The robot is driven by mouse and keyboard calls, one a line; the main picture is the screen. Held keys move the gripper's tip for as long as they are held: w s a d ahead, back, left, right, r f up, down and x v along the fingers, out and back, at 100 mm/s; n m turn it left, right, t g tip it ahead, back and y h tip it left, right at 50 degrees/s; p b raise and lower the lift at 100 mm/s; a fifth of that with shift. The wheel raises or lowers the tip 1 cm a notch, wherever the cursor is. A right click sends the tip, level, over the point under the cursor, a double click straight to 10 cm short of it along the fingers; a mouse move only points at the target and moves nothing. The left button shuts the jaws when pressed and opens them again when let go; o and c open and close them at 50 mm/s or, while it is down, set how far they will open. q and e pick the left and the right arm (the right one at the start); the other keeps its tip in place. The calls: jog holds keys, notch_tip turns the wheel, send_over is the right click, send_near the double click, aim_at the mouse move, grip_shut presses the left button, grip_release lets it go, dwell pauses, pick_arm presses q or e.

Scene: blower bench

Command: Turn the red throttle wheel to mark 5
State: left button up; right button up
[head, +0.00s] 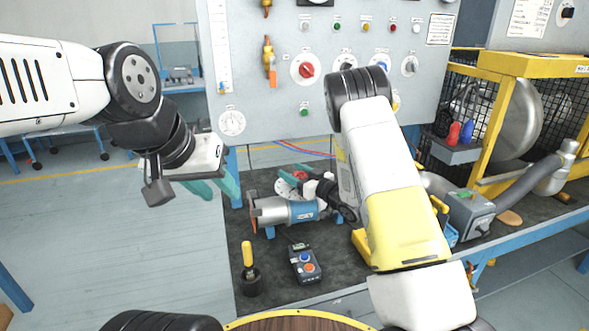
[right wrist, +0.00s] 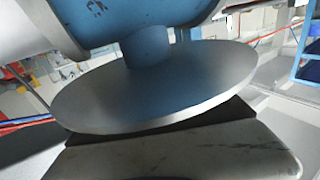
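The red throttle wheel (head: 300,174) shows as a small patch of red above a pale dial disc (head: 286,188), behind the blue and grey blower (head: 285,210). My right gripper (head: 296,176) is at the wheel, with teal fingertips showing around the red. Whether they touch or grip it cannot be told, and the dial marks are too small to read. In the right wrist view a broad grey disc (right wrist: 160,95) under a blue housing fills the middle; neither the fingers nor the red wheel can be made out there. My left gripper (head: 214,187) is open and empty, left of the bench.
A handheld meter (head: 305,263) and a yellow-handled tool (head: 249,268) stand on the dark bench top (head: 275,290) in front of the blower. A control panel (head: 330,110) rises behind. A yellow cage (head: 490,80) and a grey hose (head: 525,185) are at right.

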jog(key=c, duration=0.9)
jog(key=shift+s+a+n+g+y, duration=0.1)
jog(key=shift+n+g+y, duration=0.7)
jog(key=shift+g, duration=0.2)
jog(key=o, duration=1.4)
jog(key=shift+s, duration=0.1)
jog(key=v, duration=0.7)
jog(key=shift+s+d, duration=0.2)
jog(key=shift+d, duration=0.15)
